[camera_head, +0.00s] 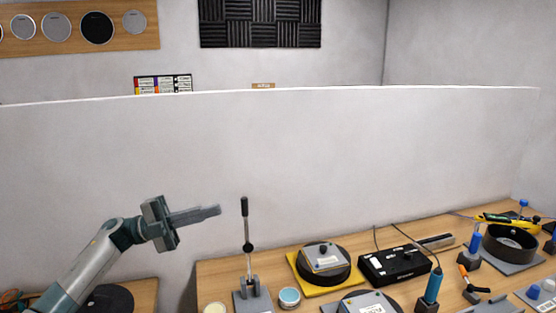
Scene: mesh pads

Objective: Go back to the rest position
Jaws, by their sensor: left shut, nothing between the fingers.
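My left gripper (208,213) is in the head view, left of the middle. Its arm comes in from the lower left, and the fingers point right. The fingers are together with nothing between them. The gripper is in the air in front of the pale partition, above and to the left of the wooden table (213,268). It is clear of the upright black lever (246,222) at the table's left end. My right gripper is not in the picture.
On the table stand a yellow-based round pad (301,275), a black box (395,264), a teal-handled tool (432,289), a black ring (510,244) and small cups (289,297). A low white partition (330,160) runs behind. A second wooden surface (145,292) lies at lower left.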

